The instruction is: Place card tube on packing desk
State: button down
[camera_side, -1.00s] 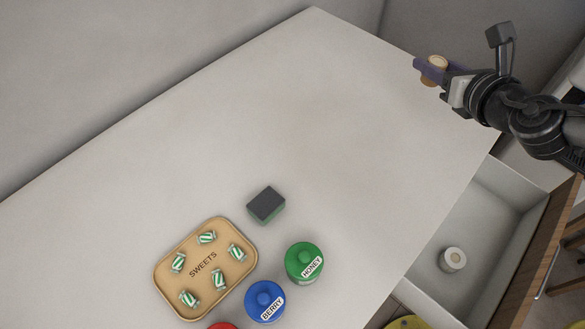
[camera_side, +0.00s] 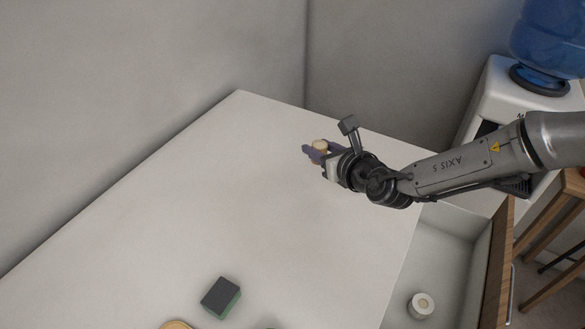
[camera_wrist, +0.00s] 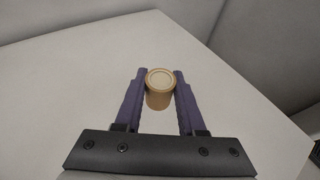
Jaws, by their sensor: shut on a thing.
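The card tube (camera_wrist: 159,98) is a short tan cylinder with a pale round lid. My gripper (camera_wrist: 160,84) is shut on it, with one purple finger on each side. In the side view the tube (camera_side: 319,146) shows between the fingers of my gripper (camera_side: 316,152), over the far part of the white counter (camera_side: 180,215). The tube looks upright. I cannot tell whether its base touches the surface. No label shows which counter is the packing desk.
A dark-topped green sponge (camera_side: 221,298) lies on the near part of the counter. An open drawer (camera_side: 448,262) at the right holds a small white round container (camera_side: 421,305). Walls stand behind the counter. A water cooler (camera_side: 505,90) is at the far right. The counter around my gripper is clear.

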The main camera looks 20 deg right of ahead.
send_over(296, 177)
notch_tip(296, 177, down, 7)
jog(key=shift+r, duration=0.2)
jog(key=shift+w+a+f, duration=0.1)
jog(key=shift+f, duration=1.45)
jog(key=shift+f, duration=0.1)
jog(key=c, duration=0.5)
grip_release()
jog(key=shift+f, duration=0.1)
jog(key=shift+s+r, duration=0.2)
jog(key=shift+r, duration=0.05)
jog(key=v, duration=1.1)
jog(key=shift+s+r, duration=0.15)
jog(key=shift+s, duration=0.15)
